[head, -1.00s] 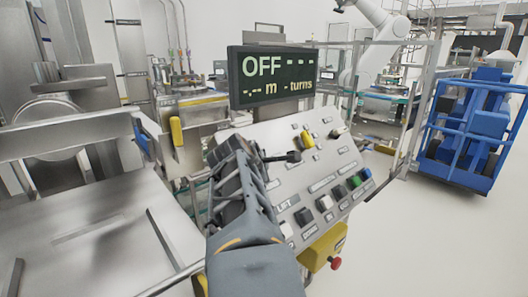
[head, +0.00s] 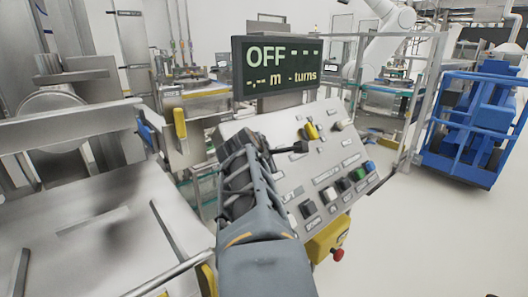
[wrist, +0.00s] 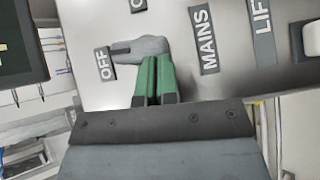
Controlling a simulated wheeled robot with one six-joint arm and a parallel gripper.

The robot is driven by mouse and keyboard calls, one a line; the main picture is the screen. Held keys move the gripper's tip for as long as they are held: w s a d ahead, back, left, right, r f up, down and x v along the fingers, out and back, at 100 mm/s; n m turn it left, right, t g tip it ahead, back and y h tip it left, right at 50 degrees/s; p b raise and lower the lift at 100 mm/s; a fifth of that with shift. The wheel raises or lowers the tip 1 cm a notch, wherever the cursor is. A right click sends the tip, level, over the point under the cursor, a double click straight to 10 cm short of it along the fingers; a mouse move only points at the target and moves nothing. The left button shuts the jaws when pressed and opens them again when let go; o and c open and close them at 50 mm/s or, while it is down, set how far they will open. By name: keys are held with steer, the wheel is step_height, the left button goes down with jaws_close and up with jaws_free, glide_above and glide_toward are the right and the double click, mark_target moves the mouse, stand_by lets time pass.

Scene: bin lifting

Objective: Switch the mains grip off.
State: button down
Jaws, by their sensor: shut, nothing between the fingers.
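The mains grip, a grey handle (wrist: 142,48), sits on the sloped control panel (wrist: 84,12) in the wrist view. Its narrow end points at the OFF label (wrist: 104,64), and the MAINS label (wrist: 205,40) is on its other side. My gripper (wrist: 154,66) is shut, with its green fingers together and nothing between them. The fingertips are right at the grip's body; I cannot tell if they touch it. In the head view my gripper (head: 243,150) is over the panel's left part and hides the grip. The display (head: 278,67) reads OFF.
A black lever (head: 290,148), a yellow knob (head: 311,131) and several push buttons share the panel. A yellow box with a red button (head: 338,254) is below it. A blue cart (head: 472,130) stands at the right, with clear floor in front.

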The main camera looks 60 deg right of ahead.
steer(key=shift+d+r+p, duration=0.25)
steer(key=shift+r+p, duration=0.05)
steer(key=shift+p, duration=0.05)
steer(key=shift+d, duration=0.1)
